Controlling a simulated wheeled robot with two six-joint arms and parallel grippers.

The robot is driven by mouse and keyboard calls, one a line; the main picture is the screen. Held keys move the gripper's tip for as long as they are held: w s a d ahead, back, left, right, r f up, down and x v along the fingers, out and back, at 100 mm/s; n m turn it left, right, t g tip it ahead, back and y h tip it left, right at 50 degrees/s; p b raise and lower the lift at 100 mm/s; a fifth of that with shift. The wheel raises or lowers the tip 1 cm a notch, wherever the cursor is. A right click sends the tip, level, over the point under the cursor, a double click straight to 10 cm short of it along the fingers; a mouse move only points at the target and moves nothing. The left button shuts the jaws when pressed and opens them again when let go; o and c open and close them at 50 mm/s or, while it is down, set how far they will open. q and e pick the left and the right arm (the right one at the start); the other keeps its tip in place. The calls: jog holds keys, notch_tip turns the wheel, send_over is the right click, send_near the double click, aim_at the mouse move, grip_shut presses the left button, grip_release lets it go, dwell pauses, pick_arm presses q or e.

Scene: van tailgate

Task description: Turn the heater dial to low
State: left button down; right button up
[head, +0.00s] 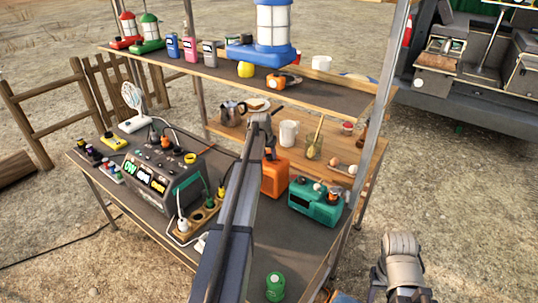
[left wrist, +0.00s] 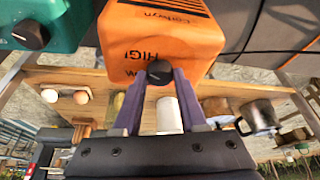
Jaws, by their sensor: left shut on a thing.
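The orange heater (head: 274,178) stands on the table, partly behind my left arm in the head view. In the left wrist view the heater (left wrist: 180,32) fills the upper middle, with dark lettering "Corwyn", "HIGH" and part of another word. Its small black dial (left wrist: 159,72) is on the face towards the camera. My left gripper (left wrist: 160,78) has its purple fingers on both sides of the dial and is shut on it. The dial's pointer is too small to read.
A teal appliance (head: 315,206) with a black knob stands right beside the heater. A dark power station (head: 158,172) and a socket strip (head: 200,218) are to the left. A white mug (head: 288,133) stands on the shelf behind. A green can (head: 275,287) is near the front.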

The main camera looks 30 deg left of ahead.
pick_arm(q)
jog(key=shift+n, duration=0.3)
jog(key=n+y, duration=0.1)
jog(key=n, duration=0.1)
jog(key=n+g, duration=0.1)
jog(key=n, duration=0.1)
jog(key=shift+w+d+n+y, duration=0.1)
jog(key=shift+d+n+y, duration=0.1)
jog(key=shift+n+y, duration=0.15)
jog(key=n+g, duration=0.1)
jog(key=n, duration=0.1)
jog(key=n+y, duration=0.1)
jog(key=n, duration=0.2)
jog(key=shift+w+d+n+g+y, duration=0.15)
jog(key=shift+n+g+y, duration=0.1)
jog(key=shift+n+g, duration=0.15)
dwell(0.3)
jog(key=shift+c, duration=2.3)
grip_release()
jog(key=p+v, duration=0.5)
jog(key=shift+r, duration=0.35)
jog(key=s+d, duration=0.4)
jog(key=d, duration=0.7)
jog(key=shift+s+f, duration=0.25)
jog(key=shift+f, duration=0.1)
